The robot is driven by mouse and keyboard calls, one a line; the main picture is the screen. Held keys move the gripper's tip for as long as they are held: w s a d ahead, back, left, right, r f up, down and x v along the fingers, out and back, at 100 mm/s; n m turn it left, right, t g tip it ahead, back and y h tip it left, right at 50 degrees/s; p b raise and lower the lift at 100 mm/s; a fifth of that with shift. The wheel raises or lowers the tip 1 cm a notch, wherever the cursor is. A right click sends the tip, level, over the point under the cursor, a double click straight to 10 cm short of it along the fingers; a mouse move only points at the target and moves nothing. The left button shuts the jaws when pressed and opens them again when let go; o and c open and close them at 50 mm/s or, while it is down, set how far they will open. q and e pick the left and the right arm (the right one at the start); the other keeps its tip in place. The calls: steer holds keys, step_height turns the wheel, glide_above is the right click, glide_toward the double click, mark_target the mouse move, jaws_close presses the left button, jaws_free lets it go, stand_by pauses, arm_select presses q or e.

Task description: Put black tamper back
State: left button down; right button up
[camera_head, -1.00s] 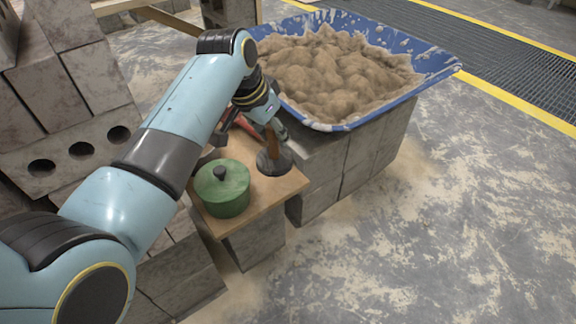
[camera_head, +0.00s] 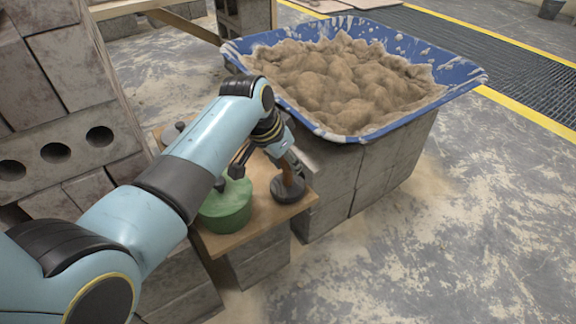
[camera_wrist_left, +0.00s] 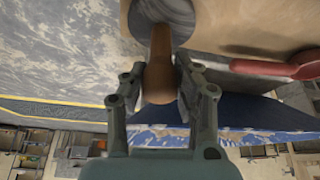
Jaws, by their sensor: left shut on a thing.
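The black tamper has a dark round base (camera_head: 287,190) and a brown wooden handle (camera_head: 288,176). My left gripper (camera_head: 291,163) is shut on the handle from above. The base is over the right front part of the small wooden board (camera_head: 262,207); whether it touches the board I cannot tell. In the left wrist view the handle (camera_wrist_left: 161,60) stands between the two fingers of my left gripper (camera_wrist_left: 158,74), with the grey disc base (camera_wrist_left: 165,12) beyond. My right gripper is in neither view.
A blue tub (camera_head: 465,78) of mortar rests on grey blocks (camera_head: 335,205) close by. A red tool (camera_wrist_left: 303,65) lies near the tamper. The floor at right is clear.

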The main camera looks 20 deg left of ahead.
arm_select(q)
steer(key=shift+f, duration=0.1)
steer(key=shift+f, duration=0.15)
steer(key=c, duration=1)
jaws_free()
